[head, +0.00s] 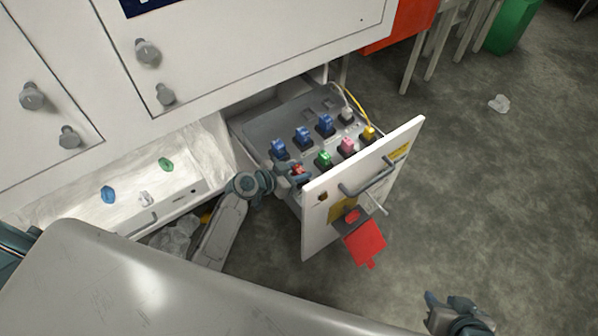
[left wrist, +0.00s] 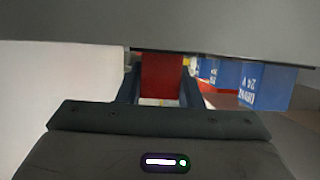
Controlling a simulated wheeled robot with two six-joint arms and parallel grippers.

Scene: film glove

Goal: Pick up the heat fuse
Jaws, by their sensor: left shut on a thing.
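A red fuse (head: 298,170) is at the front left of the fuse panel in the open drawer. No label on it is readable, so I cannot confirm that it is the heat fuse. My left gripper (head: 300,175) is shut on it. In the left wrist view the red fuse (left wrist: 161,75) sits between the two fingers. I cannot tell whether it is still seated in its socket. My right gripper (head: 455,303) is at the bottom right, away from the drawer; its finger gap is unclear.
The drawer front (head: 318,236) rises beside my left gripper. A lined drawer (head: 84,182) is open at left. A grey surface (head: 150,285) fills the foreground.

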